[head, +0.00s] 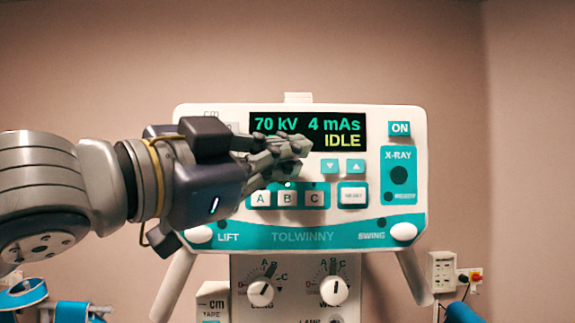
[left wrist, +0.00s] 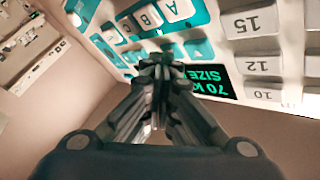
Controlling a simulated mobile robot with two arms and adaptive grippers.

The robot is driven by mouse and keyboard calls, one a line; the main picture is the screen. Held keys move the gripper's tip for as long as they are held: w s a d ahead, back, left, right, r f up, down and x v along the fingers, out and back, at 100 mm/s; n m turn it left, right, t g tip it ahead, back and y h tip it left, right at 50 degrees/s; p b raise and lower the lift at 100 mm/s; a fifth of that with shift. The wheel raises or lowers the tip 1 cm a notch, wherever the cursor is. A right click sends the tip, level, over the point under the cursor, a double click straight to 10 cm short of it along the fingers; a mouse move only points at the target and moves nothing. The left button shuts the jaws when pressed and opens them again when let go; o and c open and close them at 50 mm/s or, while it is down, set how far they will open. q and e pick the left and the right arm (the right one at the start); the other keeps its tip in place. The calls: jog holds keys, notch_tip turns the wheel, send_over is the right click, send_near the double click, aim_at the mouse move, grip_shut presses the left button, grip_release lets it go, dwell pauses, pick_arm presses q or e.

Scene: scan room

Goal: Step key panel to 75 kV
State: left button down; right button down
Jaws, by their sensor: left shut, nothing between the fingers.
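The key panel (head: 300,237) is a white and teal console facing me. Its display (head: 318,142) reads 70 kV, 4 mAs and IDLE. A down-arrow key (head: 329,167) and an up-arrow key (head: 356,167) show below the display's right part. My left gripper (head: 303,145) is shut and empty, in front of the display's lower left, hiding part of it and the keys below. In the left wrist view the shut fingertips (left wrist: 161,60) lie beside the upside-down display (left wrist: 212,84), near teal keys (left wrist: 199,50). Whether they touch the panel I cannot tell. My right gripper is out of view.
Keys A, B and C (head: 287,199) sit below the fingers. An ON key (head: 399,129) and the X-RAY block (head: 399,174) are at right. White keys marked 15, 12 and 10 (left wrist: 263,66) show in the left wrist view. Two knobs (head: 333,291) are underneath.

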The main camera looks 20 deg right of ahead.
pick_arm(q)
jog(key=shift+s, duration=0.1)
jog(key=shift+s+a, duration=0.25)
jog(key=shift+s, duration=0.4)
jog(key=s+b, duration=0.1)
jog(key=s, duration=0.1)
jog(key=s+a+b, duration=0.1)
jog(key=s, duration=0.1)
jog(key=shift+s+a, duration=0.2)
jog(key=shift+s, duration=0.2)
dwell(1.7)
